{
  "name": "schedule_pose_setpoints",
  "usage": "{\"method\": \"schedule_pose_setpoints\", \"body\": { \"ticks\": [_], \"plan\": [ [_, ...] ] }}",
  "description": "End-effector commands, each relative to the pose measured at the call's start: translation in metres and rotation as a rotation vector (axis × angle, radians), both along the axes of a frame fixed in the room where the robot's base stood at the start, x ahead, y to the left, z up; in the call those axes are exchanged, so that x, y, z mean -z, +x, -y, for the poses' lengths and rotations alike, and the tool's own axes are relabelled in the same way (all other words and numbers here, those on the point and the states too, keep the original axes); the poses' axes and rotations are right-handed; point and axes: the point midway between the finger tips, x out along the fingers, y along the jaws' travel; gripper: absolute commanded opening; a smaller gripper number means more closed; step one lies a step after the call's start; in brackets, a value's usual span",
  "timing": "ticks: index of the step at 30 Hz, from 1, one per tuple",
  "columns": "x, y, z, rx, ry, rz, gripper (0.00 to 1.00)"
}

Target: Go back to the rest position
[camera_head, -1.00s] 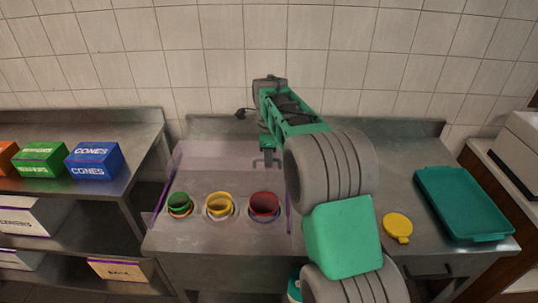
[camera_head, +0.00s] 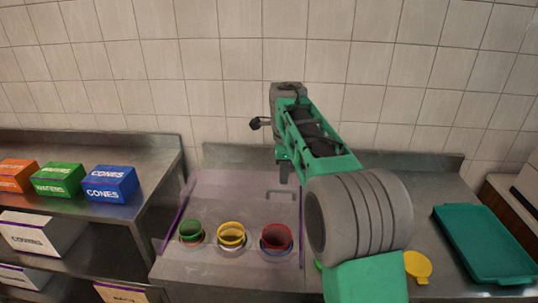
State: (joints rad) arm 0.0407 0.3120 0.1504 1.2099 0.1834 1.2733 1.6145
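My green and grey arm reaches forward over the steel counter (camera_head: 228,158). Its far end is above the back part of the clear-covered topping section (camera_head: 228,190). My gripper (camera_head: 284,172) is small and dark, pointing down below the wrist and mostly hidden by the arm. I cannot make out its fingers or whether it holds anything. A grey handle (camera_head: 284,194) on the clear cover shows just below it. Green (camera_head: 190,230), yellow (camera_head: 231,233) and red (camera_head: 277,237) topping cups sit in a row at the front of that section.
A teal tray (camera_head: 485,245) and a yellow round item (camera_head: 418,267) lie on the right. A shelf on the left bears orange (camera_head: 15,174), green (camera_head: 58,180) and blue (camera_head: 110,184) boxes. The tiled wall (camera_head: 210,70) stands close behind the counter.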

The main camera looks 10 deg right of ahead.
Motion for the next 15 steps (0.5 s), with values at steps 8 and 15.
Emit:
{"method": "schedule_pose_setpoints", "body": {
  "ticks": [8,15],
  "plan": [
    [-0.006,-0.123,-0.023,-0.800,-0.168,0.015,0.34],
    [0.052,-0.246,-0.046,-1.580,-0.358,0.029,0.34]
  ]
}}
